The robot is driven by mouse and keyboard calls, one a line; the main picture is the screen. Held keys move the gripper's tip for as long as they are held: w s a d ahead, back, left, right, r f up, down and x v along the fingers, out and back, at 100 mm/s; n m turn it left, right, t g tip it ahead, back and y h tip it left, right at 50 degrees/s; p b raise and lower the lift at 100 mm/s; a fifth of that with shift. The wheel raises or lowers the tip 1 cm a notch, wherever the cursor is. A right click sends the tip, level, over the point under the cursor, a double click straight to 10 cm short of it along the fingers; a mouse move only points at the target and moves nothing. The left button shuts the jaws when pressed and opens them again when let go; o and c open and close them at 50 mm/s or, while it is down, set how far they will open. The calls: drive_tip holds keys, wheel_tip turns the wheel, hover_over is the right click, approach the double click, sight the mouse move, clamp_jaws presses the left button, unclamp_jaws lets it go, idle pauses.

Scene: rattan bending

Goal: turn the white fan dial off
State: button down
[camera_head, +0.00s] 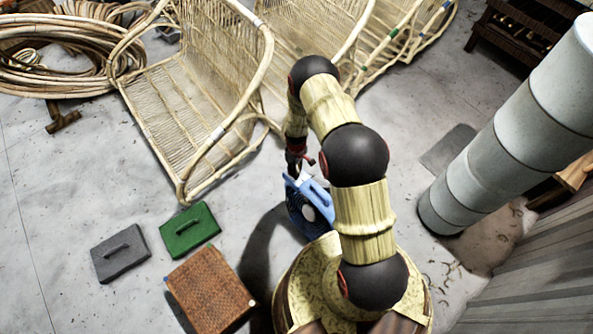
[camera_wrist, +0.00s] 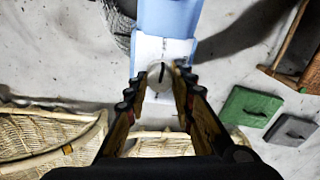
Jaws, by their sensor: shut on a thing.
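The fan (camera_head: 298,213) is blue with a white panel and stands on the grey floor, partly hidden behind my arm. In the wrist view its blue body (camera_wrist: 168,16) and white panel (camera_wrist: 165,48) are at the top centre. The white dial (camera_wrist: 155,78) has a dark pointer mark that runs nearly straight up and down in the picture, slightly tilted. My gripper (camera_wrist: 160,84) has one finger on each side of the dial and is shut on it. In the head view my gripper (camera_head: 294,170) is at the fan's top, and the dial cannot be made out there.
A green block (camera_head: 190,232) and a grey block (camera_head: 120,253), both with handles, lie left of the fan near a brown woven box (camera_head: 210,290). Rattan chair frames (camera_head: 190,100) stand behind. A large grey pipe (camera_head: 500,150) rises at the right.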

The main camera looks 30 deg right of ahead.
drive_tip(key=shift+n, duration=0.6)
drive_tip(key=c, duration=1.5)
unclamp_jaws()
drive_tip(key=shift+r, duration=0.1)
wheel_tip(320, 180, up, 12)
